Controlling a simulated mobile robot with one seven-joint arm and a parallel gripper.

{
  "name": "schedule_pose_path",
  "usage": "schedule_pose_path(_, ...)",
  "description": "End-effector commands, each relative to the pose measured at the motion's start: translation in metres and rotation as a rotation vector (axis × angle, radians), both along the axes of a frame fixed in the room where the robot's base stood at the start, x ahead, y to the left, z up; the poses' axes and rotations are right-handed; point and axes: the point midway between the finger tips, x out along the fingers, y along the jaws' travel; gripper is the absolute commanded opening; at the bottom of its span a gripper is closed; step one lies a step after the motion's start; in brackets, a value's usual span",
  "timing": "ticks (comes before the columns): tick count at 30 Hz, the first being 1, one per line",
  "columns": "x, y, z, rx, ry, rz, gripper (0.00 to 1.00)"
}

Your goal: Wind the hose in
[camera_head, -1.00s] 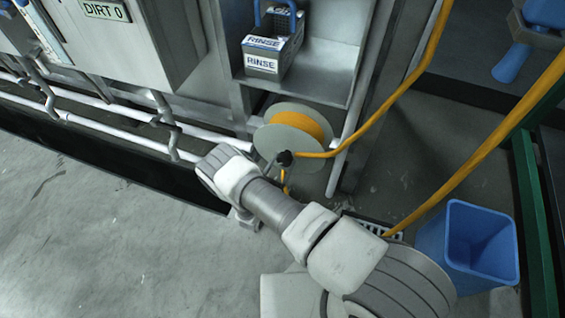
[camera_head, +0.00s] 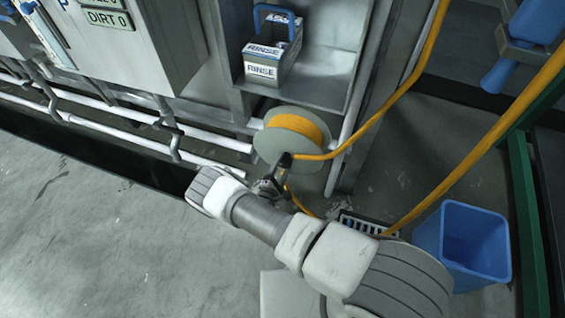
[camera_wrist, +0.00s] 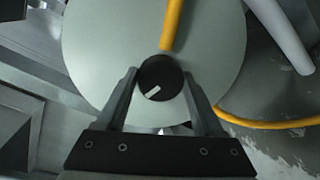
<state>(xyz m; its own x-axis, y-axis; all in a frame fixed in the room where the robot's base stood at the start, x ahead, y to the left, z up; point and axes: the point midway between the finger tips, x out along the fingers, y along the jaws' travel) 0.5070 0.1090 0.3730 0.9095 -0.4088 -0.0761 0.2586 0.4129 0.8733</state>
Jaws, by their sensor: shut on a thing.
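The hose reel (camera_head: 268,146) is a pale disc-sided drum with orange hose wound on it, low beneath the shelf in the head view. Its pale side disc (camera_wrist: 100,50) fills much of the wrist view. My gripper (camera_head: 278,172) is at the reel's front; in the wrist view my gripper (camera_wrist: 160,85) is shut on a round black knob (camera_wrist: 160,72) with a white mark, one finger on each side. The orange hose (camera_head: 372,122) runs from the reel up to the right. It also crosses the disc above the knob in the wrist view (camera_wrist: 172,22).
A blue bin (camera_head: 433,240) stands on the floor at right, near a floor grate (camera_head: 362,225). Another orange hose stretch (camera_head: 470,160) slants past it. A RINSE box (camera_head: 262,68) sits on the shelf (camera_head: 315,85). White pipes (camera_head: 120,112) run along the left; the left floor is clear.

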Motion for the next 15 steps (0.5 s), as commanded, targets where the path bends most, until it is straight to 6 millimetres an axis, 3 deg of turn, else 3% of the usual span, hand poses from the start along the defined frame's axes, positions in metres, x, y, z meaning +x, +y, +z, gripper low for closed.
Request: schedule_pose_path(15, -0.0002, -0.0018, 0.0018, 0.436, -0.179, 0.001, 0.13)
